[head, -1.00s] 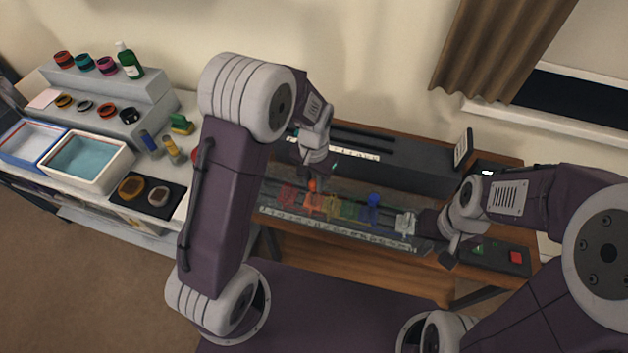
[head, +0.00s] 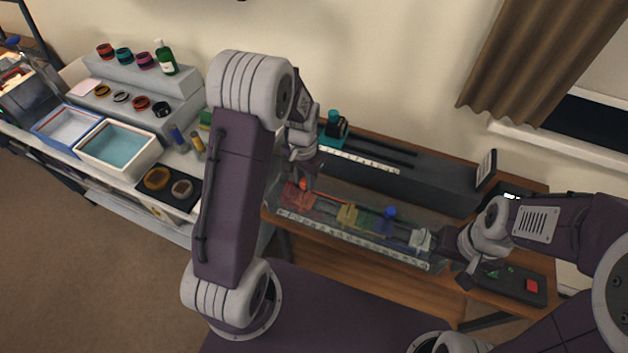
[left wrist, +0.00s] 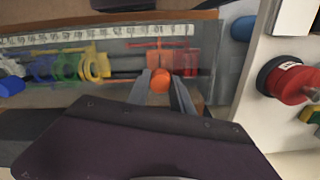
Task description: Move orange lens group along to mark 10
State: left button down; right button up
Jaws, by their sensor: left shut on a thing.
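The orange lens group (head: 306,199) sits on the rail of the clear, scale-marked bench (head: 345,243), near its left end. Its round orange knob (left wrist: 160,81) is between the fingers of my left gripper (left wrist: 161,84), which is shut on it; the knob also shows in the head view below my left gripper (head: 303,181). The red lens group (left wrist: 186,61) is close beside the orange one; I cannot tell if they touch. The scale (left wrist: 100,35) shows in the left wrist view, but its numbers are too blurred to read. My right gripper (head: 465,278) is beyond the bench's right end; its jaws are unclear.
Yellow (head: 348,214) and blue (head: 384,220) lens groups and a pale block (head: 420,239) stand further right on the bench. A dark unit (head: 430,188) lies behind. A side table at left holds trays (head: 117,147) and lens rings.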

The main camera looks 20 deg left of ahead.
pick_arm(q)
jog(key=c, duration=1.1)
grip_release()
jog(key=shift+a+r, duration=0.15)
jog(key=shift+a, duration=0.05)
jog(key=shift+s+a, duration=0.1)
jog(key=shift+a, duration=0.05)
notch_tip(320, 180, up, 9)
jog(key=shift+s+d+f+n+t, duration=0.2)
jog(key=shift+s+d+f+n, duration=0.4)
jog(key=shift+s, duration=1.55)
jog(key=shift+s+d+f+n+t, duration=0.2)
jog(key=shift+s+d+f+n, duration=0.35)
jog(key=shift+s, duration=1.65)
jog(key=shift+s+d+f+n+t, duration=0.2)
jog(key=shift+s+d+f+n, duration=0.4)
jog(key=shift+s, duration=1.55)
